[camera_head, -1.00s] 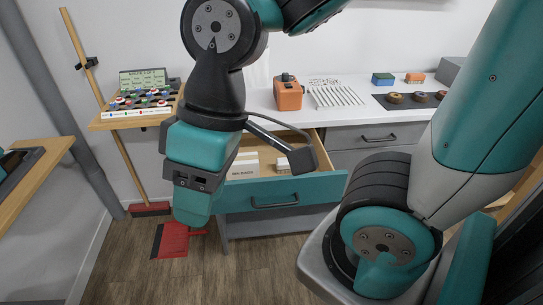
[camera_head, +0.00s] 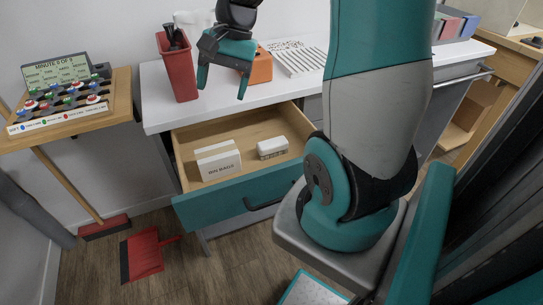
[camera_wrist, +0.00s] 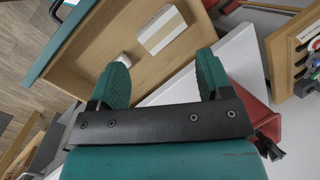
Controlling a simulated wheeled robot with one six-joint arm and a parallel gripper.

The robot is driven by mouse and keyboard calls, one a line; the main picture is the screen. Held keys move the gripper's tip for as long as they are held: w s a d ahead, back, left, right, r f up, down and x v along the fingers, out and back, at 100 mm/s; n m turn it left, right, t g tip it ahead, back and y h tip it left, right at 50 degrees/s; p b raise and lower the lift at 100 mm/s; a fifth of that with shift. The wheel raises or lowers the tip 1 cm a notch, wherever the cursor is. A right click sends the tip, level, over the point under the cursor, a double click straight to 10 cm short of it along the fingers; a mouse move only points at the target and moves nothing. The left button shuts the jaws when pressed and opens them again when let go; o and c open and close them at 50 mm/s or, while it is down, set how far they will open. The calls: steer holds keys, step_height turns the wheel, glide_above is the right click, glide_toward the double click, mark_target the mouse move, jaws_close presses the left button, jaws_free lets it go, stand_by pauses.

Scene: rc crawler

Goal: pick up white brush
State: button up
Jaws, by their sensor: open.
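A small white item with a greyish lower side (camera_head: 272,148), which looks like the white brush, lies in the open drawer (camera_head: 195,215). It stands to the right of a white box marked "BIN BAGS" (camera_head: 218,160). In the wrist view it shows as a small white shape (camera_wrist: 123,60), partly hidden by my left finger. My gripper (camera_head: 222,90) hangs over the white counter, behind and above the drawer. Its fingers point down and are apart, with nothing between them in the wrist view (camera_wrist: 163,72).
A red bin (camera_head: 178,72) with dark handles stands on the counter left of my gripper. An orange object (camera_head: 261,68) is close behind it. A wooden game shelf (camera_head: 120,98) is at left. A red dustpan (camera_head: 146,252) lies on the floor.

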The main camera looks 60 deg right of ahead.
steer(key=s+d+f+m+b, duration=0.1)
steer(key=d+f+m, duration=0.25)
steer(key=d, duration=0.25)
steer(key=s+d+f+m+b, duration=0.1)
steer(key=d+f+m, duration=0.1)
steer(key=d+m, duration=0.3)
steer(key=m+t+b, duration=0.1)
steer(key=m, duration=0.3)
glide_toward(278, 141)
steer(key=b+x, duration=0.2)
steer(key=x, duration=0.3)
steer(key=shift+w+f, duration=0.15)
steer(key=shift+w, duration=0.05)
steer(key=b+x, duration=0.1)
steer(key=x, duration=0.5)
steer(key=shift+a+f, duration=0.1)
steer(key=shift+f, duration=0.15)
steer(key=c, duration=1)
